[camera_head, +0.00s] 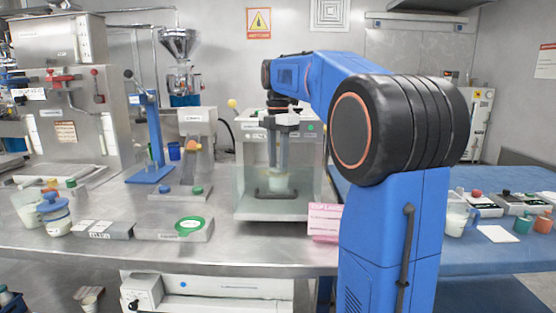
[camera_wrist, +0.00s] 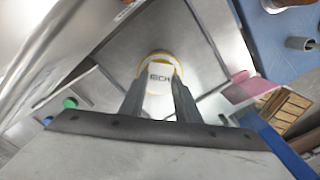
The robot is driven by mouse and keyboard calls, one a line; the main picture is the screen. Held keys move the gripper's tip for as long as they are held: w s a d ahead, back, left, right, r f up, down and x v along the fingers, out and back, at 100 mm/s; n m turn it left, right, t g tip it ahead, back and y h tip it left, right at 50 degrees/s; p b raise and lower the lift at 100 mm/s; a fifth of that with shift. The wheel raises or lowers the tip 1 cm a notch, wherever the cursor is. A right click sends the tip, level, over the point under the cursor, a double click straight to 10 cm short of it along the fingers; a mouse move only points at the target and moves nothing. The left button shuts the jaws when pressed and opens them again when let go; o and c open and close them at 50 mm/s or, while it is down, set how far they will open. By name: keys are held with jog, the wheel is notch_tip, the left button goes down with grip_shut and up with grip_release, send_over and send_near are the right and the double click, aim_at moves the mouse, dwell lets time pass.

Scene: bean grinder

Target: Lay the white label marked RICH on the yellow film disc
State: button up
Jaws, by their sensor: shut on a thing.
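In the wrist view, the white label (camera_wrist: 159,76), its print reading like RICH, lies between the fingertips of my gripper (camera_wrist: 158,83), which is shut on it. The yellow film disc (camera_wrist: 160,55) shows as a yellow rim behind and around the label. I cannot tell whether label and disc touch. The label and disc are too small to make out there.
The machine's walls stand close around my gripper. A pink sign (camera_head: 325,220) stands at the machine's front right.

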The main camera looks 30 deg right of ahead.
jog(key=shift+f, duration=0.4)
dwell(0.3)
dwell(0.4)
jog(key=o, duration=1.6)
jog(key=shift+r, duration=3.55)
